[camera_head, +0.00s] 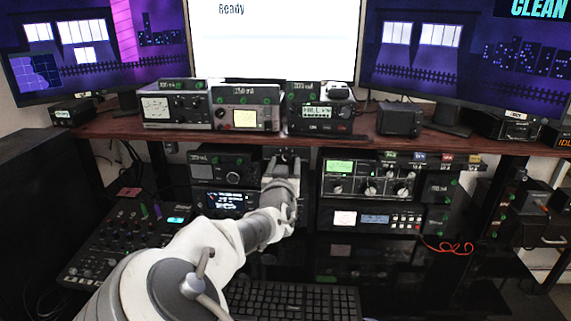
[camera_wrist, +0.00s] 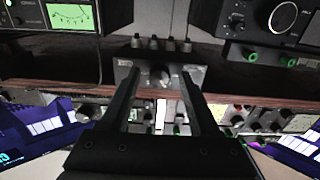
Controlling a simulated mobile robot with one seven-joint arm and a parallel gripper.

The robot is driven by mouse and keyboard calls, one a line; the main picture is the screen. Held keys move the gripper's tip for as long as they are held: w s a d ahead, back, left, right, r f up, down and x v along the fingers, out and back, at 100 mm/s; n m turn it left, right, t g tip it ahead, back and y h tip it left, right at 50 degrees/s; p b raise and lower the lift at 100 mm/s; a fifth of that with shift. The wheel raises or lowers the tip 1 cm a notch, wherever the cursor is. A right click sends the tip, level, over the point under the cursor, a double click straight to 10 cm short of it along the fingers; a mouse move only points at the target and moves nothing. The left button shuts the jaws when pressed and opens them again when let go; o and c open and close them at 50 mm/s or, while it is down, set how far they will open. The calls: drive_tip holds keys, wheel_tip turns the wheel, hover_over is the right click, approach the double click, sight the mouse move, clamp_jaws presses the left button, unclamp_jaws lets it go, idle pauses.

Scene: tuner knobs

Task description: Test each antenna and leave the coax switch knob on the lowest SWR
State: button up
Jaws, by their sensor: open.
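My gripper (camera_wrist: 158,84) is open, with one finger on each side of the knob. I cannot tell whether the fingers touch it. The knob's pointer is too blurred to read. A large screen (camera_head: 272,40) reads "Ready".
On the upper shelf (camera_head: 370,137) stand several meters, including a white-faced one (camera_head: 156,107) and a yellow-faced one (camera_head: 244,118). A tuner (camera_head: 368,180) with a green dial is right of my gripper, and a black radio (camera_head: 228,170) is left. A keyboard (camera_head: 285,300) lies below.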

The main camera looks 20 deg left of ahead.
drive_tip(key=shift+c, duration=0.3)
clamp_jaws()
drive_tip(key=shift+m+b, duration=0.3)
drive_tip(key=m+b, duration=0.3)
drive_tip(key=shift+f, duration=0.15)
drive_tip(key=shift+m+b, duration=1.8)
drive_tip(key=shift+m, duration=0.4)
drive_tip(key=shift+r, duration=0.2)
